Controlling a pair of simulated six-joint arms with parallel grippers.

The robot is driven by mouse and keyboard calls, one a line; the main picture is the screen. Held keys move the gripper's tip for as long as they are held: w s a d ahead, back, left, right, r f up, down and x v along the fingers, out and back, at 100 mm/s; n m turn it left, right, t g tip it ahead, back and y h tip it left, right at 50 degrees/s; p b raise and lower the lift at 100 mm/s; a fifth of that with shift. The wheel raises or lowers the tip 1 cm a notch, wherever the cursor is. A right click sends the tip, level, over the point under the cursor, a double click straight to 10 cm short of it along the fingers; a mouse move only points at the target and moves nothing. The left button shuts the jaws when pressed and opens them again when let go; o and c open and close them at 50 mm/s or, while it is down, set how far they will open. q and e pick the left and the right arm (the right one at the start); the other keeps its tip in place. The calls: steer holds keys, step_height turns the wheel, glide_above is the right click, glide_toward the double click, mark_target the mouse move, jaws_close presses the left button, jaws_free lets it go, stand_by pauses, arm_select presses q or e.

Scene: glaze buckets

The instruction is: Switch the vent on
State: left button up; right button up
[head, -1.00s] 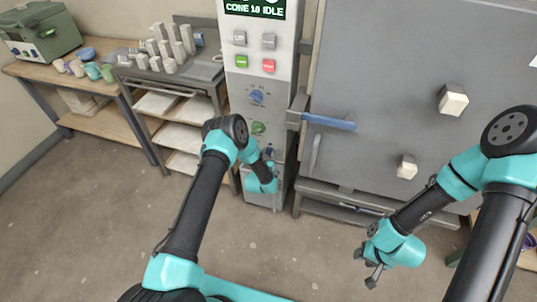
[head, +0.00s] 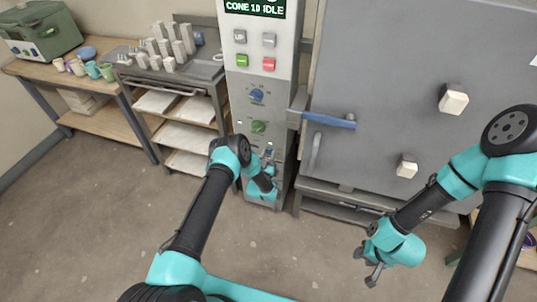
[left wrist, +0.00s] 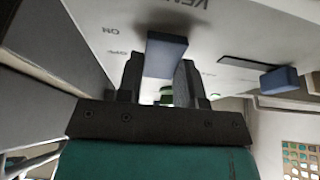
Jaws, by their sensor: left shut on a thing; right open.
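The vent switch is a blue block (left wrist: 166,54) in the left wrist view, with partly visible lettering and ON and OFF marks on the panel beside it. My left gripper (left wrist: 160,82) is shut on it, one dark finger on each side. In the head view my left gripper (head: 267,157) is at the lower part of the white control panel (head: 262,88), and the switch is small there. I cannot tell whether the switch is at ON or OFF. My right gripper (head: 371,270) is open and empty, low in front of the kiln (head: 390,80).
Above the switch are a green knob (head: 258,127), a blue knob (head: 257,97) and buttons. The blue kiln handle (head: 330,120) juts out to the right. A second blue block (left wrist: 279,81) shows in the left wrist view. A shelf cart (head: 190,115) stands left.

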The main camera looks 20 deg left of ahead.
arm_select(q)
steer(key=o, duration=0.9)
steer(key=shift+o, duration=0.2)
